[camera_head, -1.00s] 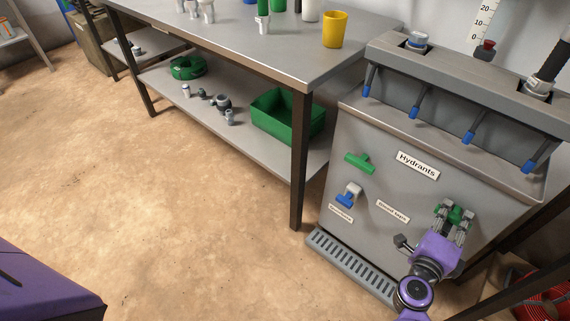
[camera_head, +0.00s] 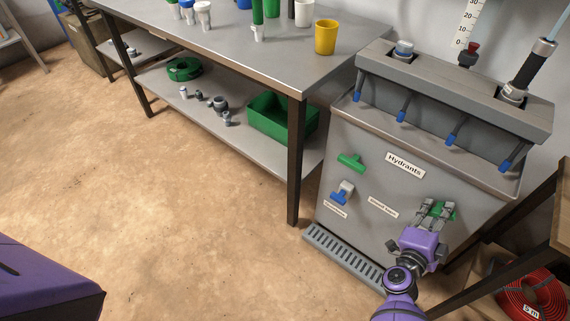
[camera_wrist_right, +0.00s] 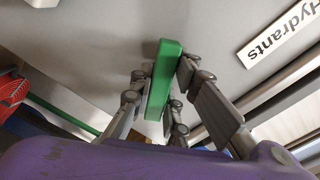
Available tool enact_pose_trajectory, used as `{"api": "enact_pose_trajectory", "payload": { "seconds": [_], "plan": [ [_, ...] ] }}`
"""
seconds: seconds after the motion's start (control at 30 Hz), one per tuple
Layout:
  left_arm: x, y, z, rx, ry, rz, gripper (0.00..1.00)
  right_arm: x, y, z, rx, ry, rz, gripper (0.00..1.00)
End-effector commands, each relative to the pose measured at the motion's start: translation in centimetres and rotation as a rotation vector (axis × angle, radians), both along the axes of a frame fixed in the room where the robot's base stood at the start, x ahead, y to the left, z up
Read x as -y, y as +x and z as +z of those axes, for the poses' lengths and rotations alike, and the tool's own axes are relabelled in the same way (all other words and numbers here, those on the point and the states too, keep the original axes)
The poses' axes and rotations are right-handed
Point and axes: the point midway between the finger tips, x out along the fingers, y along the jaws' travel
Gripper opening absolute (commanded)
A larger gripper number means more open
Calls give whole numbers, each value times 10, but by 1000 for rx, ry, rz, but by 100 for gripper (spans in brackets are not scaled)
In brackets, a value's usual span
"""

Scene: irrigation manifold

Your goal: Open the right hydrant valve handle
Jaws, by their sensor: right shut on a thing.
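The right hydrant valve handle is a green bar on the right of the grey cabinet front. It shows in the head view (camera_head: 442,211), partly hidden by my fingers, and in the right wrist view (camera_wrist_right: 163,80). My right gripper (camera_head: 433,212) is shut on it, with fingers on both sides of the bar in the right wrist view (camera_wrist_right: 165,95). The left green handle (camera_head: 352,162) sits below and left of the "Hydrants" label (camera_head: 405,165) on the same panel. My left gripper is not in view.
A blue-and-grey tap (camera_head: 343,193) is on the panel's left. A grated drain tray (camera_head: 345,257) lies at the cabinet's foot. A steel workbench (camera_head: 240,45) stands to the left, and a red hose coil (camera_head: 532,297) lies at lower right. The floor at left is clear.

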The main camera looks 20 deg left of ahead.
Motion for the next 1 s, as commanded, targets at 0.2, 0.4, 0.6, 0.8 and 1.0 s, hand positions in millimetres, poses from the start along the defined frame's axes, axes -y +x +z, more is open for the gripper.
{"api": "enact_pose_trajectory", "payload": {
  "seconds": [0.2, 0.4, 0.6, 0.8, 1.0],
  "plan": [
    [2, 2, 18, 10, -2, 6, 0, 0, 1, 3, -57, -197, 0, 0],
    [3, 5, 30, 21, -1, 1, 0, 0, 1, 3, -108, -380, -1, 0],
    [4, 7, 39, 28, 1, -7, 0, 0, 1, 2, -161, -562, 0, 0],
    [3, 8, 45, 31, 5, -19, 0, 0, 1, 2, -211, -735, -1, 0],
    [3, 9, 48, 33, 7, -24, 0, 0, 0, 1, -254, -880, 0, 0]
  ]
}}
